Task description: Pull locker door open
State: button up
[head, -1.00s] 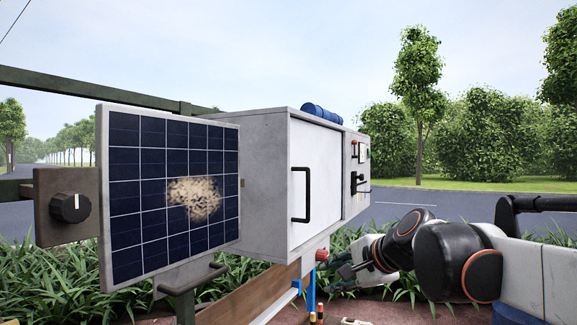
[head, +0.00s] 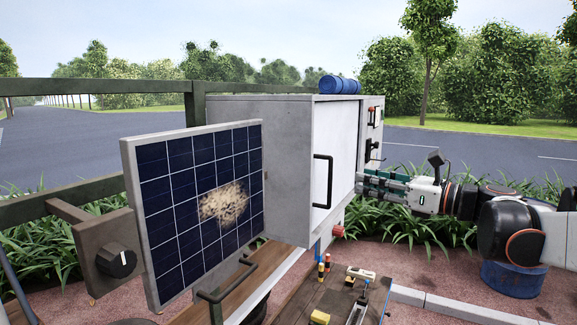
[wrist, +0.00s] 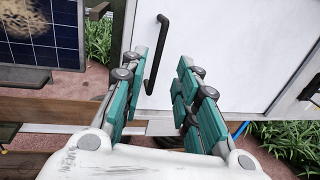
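The locker (head: 270,120) is a grey box with a white door (head: 342,140) that looks closed. A black bar handle (head: 322,182) stands upright on the door. My gripper (head: 363,182) is to the right of the handle in the head view, its teal fingers pointing left. In the wrist view my gripper (wrist: 157,72) is open and empty, with the fingers well apart. The handle (wrist: 154,62) shows beyond and between the fingertips, in front of the white door (wrist: 210,50). It appears apart from the fingers.
A solar panel (head: 200,205) with a dirty patch stands left of the locker. A knob box (head: 112,262) is further left. A control panel (head: 372,130) adjoins the locker's right side. A low board (head: 335,300) with small tools lies below the door.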

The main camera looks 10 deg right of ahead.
jog(key=p+x, duration=0.2)
jog(key=x, duration=0.9)
grip_shut()
